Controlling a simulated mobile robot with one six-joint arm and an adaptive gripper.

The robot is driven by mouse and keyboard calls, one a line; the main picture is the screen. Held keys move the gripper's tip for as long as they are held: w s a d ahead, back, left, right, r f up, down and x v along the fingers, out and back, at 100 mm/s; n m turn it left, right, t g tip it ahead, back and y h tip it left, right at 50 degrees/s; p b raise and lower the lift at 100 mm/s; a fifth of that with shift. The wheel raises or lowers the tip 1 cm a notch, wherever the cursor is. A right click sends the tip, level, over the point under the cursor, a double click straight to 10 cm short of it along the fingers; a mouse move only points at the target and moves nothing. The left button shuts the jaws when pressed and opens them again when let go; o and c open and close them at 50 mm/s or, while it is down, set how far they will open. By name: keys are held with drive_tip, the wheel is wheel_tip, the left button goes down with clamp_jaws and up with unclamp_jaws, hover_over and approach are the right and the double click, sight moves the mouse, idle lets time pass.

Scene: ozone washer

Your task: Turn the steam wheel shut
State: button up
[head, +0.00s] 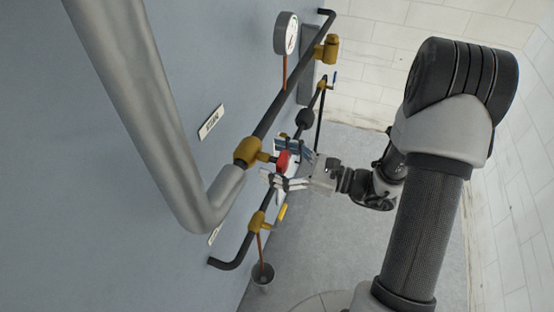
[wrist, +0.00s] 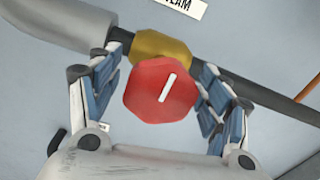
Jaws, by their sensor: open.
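The steam wheel (wrist: 150,95) is a red knob with rounded corners and a white line on its face, tilted right of vertical in the wrist view. It sits on a brass valve body (wrist: 163,48) under a label ending in "EAM". In the head view the red wheel (head: 283,161) shows at the end of the brass valve (head: 247,152). My gripper (head: 278,164) is open, its fingers on either side of the wheel. In the wrist view my gripper (wrist: 155,92) has a gap by the left finger; the right finger is close to the wheel, and contact is unclear.
A thick grey pipe (head: 150,110) bends toward the valve. A pressure gauge (head: 287,34) and another brass fitting (head: 328,49) are farther along. Open floor (head: 350,240) lies to the right.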

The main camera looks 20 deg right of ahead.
drive_tip(key=v, duration=1.2)
drive_tip(key=s+a+n+g+h+b, duration=0.4)
drive_tip(key=s+a+n+g, duration=0.55)
drive_tip(key=a+n, duration=0.2)
drive_tip(key=shift+s+d+r+n+t+h+b, duration=0.1)
drive_tip(key=shift+s+d+n+t+h+b, duration=0.65)
drive_tip(key=shift+n+h, duration=1.15)
drive_tip(key=shift+s+d+n+t+h+b, duration=0.15)
drive_tip(key=shift+s+n+t+h+b, duration=0.35)
drive_tip(key=shift+s+n+h+b, duration=1)
drive_tip(key=shift+s+d+r+n+t+h+b, duration=0.1)
drive_tip(key=shift+s+d+n+t+h+b, duration=0.45)
drive_tip(key=shift+n+h, duration=1.75)
